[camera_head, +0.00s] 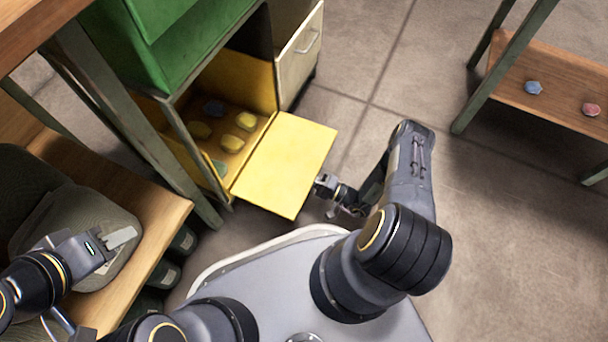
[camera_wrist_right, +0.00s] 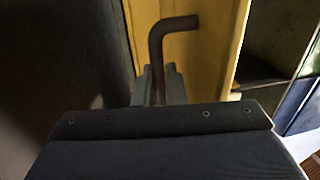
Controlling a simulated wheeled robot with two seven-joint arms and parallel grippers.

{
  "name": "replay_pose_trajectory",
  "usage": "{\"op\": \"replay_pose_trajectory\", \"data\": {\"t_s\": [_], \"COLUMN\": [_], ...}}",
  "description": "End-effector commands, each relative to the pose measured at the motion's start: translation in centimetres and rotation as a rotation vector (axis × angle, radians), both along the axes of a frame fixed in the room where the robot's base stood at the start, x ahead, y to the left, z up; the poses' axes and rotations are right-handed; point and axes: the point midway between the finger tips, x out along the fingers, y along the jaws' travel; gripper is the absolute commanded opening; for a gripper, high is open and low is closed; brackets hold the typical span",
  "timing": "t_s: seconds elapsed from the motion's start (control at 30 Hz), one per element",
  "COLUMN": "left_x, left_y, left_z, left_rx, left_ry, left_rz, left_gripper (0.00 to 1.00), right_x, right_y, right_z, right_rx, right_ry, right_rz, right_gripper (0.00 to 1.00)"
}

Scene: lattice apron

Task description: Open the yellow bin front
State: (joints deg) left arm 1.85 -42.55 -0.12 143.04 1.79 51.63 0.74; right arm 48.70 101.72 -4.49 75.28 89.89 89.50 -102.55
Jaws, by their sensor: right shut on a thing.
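The yellow bin front (camera_head: 287,163) is swung down and out from the low yellow bin (camera_head: 248,81), and the bin's inside shows. Several yellow, green and dark lumps lie in it. My right gripper (camera_head: 325,184) is at the outer edge of the front. In the right wrist view my right gripper (camera_wrist_right: 160,88) is shut on a dark bent handle (camera_wrist_right: 172,27), with the yellow front (camera_wrist_right: 205,55) behind it. My left gripper (camera_head: 118,240) is at the lower left over a grey-green seat, away from the bin; its jaw gap is unclear.
A green bin (camera_head: 190,45) sits above the yellow one. A pale drawer front (camera_head: 300,55) with a handle stands beside it. A wooden bench (camera_head: 150,215) is at the left. A wooden shelf (camera_head: 560,108) with small stones is at the right. The floor between is clear.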

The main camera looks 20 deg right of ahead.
Motion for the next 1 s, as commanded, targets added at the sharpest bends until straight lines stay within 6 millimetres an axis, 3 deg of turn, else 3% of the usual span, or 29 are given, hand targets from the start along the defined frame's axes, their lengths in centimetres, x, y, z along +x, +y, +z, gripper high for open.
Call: {"op": "replay_pose_trajectory", "data": {"t_s": [0.1, 0.3, 0.73, 0.77, 0.83, 1.0], "left_x": [0.0, 0.0, 0.0, 0.0, 0.0, 0.0], "left_y": [0.0, 0.0, 0.0, 0.0, 0.0, 0.0], "left_z": [2.2, 5.0, 5.3, 5.3, 5.3, 5.3], "left_rx": [0.0, 0.0, 0.0, 0.0, 0.0, 0.0], "left_ry": [0.0, -0.001, 0.0, 0.0, 0.0, 0.0], "left_rz": [0.0, 0.0, 0.0, 0.0, 0.0, 0.0], "left_gripper": [0.36, 0.36, 0.36, 0.36, 0.36, 0.36], "right_x": [0.0, -0.2, -0.2, -0.2, -0.2, -0.2], "right_y": [-0.2, -0.3, -0.3, -0.2, -0.2, -0.2], "right_z": [1.7, 3.3, 3.0, 3.0, 3.0, 3.0], "right_rx": [-0.027, -0.087, -0.108, -0.108, -0.109, -0.108], "right_ry": [0.029, 0.096, 0.121, 0.121, 0.12, 0.119], "right_rz": [-0.004, -0.002, -0.001, -0.001, -0.001, 0.0], "right_gripper": [0.0, 0.0, 0.0, 0.14, 0.24, 0.24]}}
